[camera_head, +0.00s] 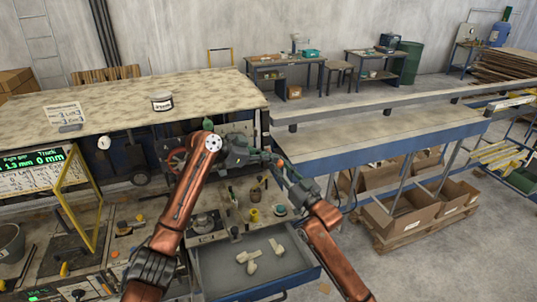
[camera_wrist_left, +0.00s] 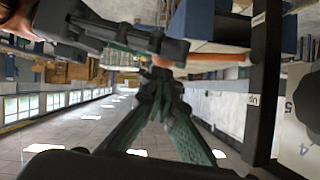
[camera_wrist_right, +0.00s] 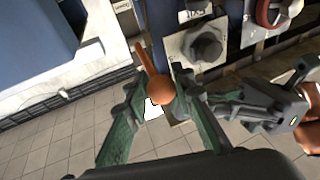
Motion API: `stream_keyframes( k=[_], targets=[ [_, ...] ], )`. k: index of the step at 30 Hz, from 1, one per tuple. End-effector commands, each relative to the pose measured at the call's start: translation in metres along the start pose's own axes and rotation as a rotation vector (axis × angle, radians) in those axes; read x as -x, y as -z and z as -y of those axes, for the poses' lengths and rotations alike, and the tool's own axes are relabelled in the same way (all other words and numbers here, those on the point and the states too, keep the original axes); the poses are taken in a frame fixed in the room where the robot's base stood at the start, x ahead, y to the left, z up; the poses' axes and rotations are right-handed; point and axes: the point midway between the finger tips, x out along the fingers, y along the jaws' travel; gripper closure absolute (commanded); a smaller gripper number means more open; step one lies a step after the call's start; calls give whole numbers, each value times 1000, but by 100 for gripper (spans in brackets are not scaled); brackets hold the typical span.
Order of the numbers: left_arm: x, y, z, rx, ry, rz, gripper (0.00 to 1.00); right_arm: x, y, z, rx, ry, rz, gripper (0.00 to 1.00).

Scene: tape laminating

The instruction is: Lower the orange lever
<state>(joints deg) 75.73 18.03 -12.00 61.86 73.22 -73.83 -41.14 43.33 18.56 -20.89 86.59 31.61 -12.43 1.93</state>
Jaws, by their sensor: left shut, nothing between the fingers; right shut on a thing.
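The orange lever has a round ball end (camera_wrist_right: 160,90) and a straight stem in the right wrist view. My right gripper (camera_wrist_right: 155,92) is shut on the ball end, with one green finger on each side. In the left wrist view the lever's stem (camera_wrist_left: 208,60) runs sideways from the right gripper's fingertips. In the head view only a small orange spot of the lever (camera_head: 281,162) shows. My left gripper (camera_head: 264,157) is shut and empty, close beside the right one; its closed fingertips also show in the left wrist view (camera_wrist_left: 162,82).
A machine panel with a dark round knob (camera_wrist_right: 206,47) and a red ring-shaped part (camera_wrist_right: 268,12) is near the lever. Below my arms is an open blue drawer (camera_head: 250,275) with pale parts. A long worktable (camera_head: 390,135) stands at the right.

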Motion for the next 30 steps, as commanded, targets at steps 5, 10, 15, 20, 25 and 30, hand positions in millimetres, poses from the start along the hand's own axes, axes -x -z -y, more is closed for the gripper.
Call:
stream_keyframes(
  k=[5,10,15,20,25,30],
  targets=[
    [0,0,0,0,0,0,100,-1,3,-1,1,-1,-4,100],
    [-1,-2,0,-4,2,0,100,-1,3,-1,2,-1,-4,100],
    [-9,-13,-4,-49,24,0,100,-1,3,-1,2,-1,-5,100],
    [-11,-15,-5,-52,24,3,100,-1,4,0,2,0,-6,100],
    [-13,-16,-6,-51,22,4,100,-1,5,0,2,0,-8,72],
    [-12,-16,-5,-51,23,5,100,-1,5,1,2,1,-9,60]
  ],
)
